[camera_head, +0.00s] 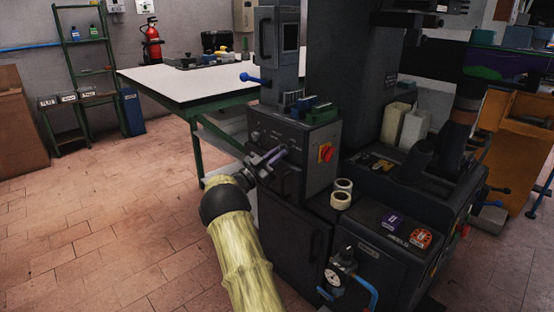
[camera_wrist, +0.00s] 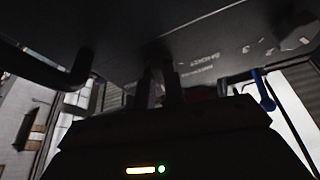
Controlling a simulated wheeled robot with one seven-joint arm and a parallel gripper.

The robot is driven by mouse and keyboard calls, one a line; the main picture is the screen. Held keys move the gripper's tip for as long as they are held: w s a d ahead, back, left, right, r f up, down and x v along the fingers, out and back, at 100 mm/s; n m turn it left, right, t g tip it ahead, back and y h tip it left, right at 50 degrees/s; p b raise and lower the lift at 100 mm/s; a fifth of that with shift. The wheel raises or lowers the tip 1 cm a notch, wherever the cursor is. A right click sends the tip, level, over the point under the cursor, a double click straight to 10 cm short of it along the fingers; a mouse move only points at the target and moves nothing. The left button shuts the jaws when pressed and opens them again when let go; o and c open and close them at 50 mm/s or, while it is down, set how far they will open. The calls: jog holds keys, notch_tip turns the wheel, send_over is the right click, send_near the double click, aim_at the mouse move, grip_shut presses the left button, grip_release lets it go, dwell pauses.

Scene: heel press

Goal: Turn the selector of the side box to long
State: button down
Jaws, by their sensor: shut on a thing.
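The side box (camera_head: 318,150) is a dark grey cabinet on the press's left side, with small pale labels on its front. My gripper (camera_head: 284,152) reaches its front panel from the left. In the wrist view the panel fills the top, and the fingers of my gripper (camera_wrist: 160,82) meet it near the middle, shut on the selector. The selector itself is hidden between the fingers, so its pointing direction cannot be told. Faint upside-down lettering on the panel (camera_wrist: 225,75) shows right of the fingers; it is too blurred to read surely.
A red knob on a yellow plate (camera_head: 326,152) is on the box's right face. Green and grey blocks (camera_head: 310,108) lie on top. Pale rolls (camera_head: 342,192) stand to the right. A white-topped table (camera_head: 190,82) is behind left.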

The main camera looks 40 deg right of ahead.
jog(key=shift+f+m+g, duration=0.15)
jog(key=shift+m+g, duration=0.25)
jog(key=shift+m, duration=0.4)
jog(key=c, duration=1.5)
grip_release()
jog(key=shift+o, duration=0.2)
jog(key=p+v, duration=0.3)
jog(key=v, duration=1.4)
jog(key=shift+a, duration=0.3)
jog(key=shift+w+r, duration=0.15)
jog(key=shift+r, duration=0.05)
